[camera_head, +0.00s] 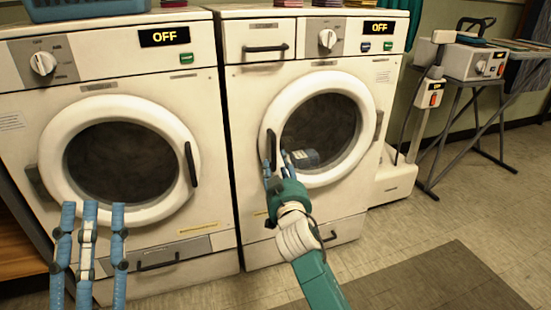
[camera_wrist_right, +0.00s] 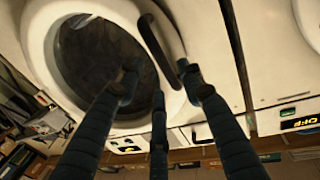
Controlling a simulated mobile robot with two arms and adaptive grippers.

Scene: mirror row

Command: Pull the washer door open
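Two white front-loading washers stand side by side, the left washer (camera_head: 120,85) and the right washer (camera_head: 245,110). Both round doors, the left door (camera_head: 62,190) and the right door (camera_head: 352,85), look shut. The right door has a dark upright handle (camera_head: 271,146) on its left edge. My right gripper (camera_head: 277,166) is at this handle's lower end, fingers apart. In the right wrist view a dark handle (camera_wrist_right: 160,48) lies just beyond the spread fingers (camera_wrist_right: 158,88); contact cannot be told. My left gripper (camera_head: 88,215) is open and empty in front of the left washer.
Both washer displays (camera_head: 164,37) read OFF. A blue basket (camera_head: 85,8) sits on top of the left washer. To the right, a folding stand (camera_head: 470,125) holds a white device (camera_head: 472,62). A dark mat (camera_head: 440,285) lies on the open tiled floor.

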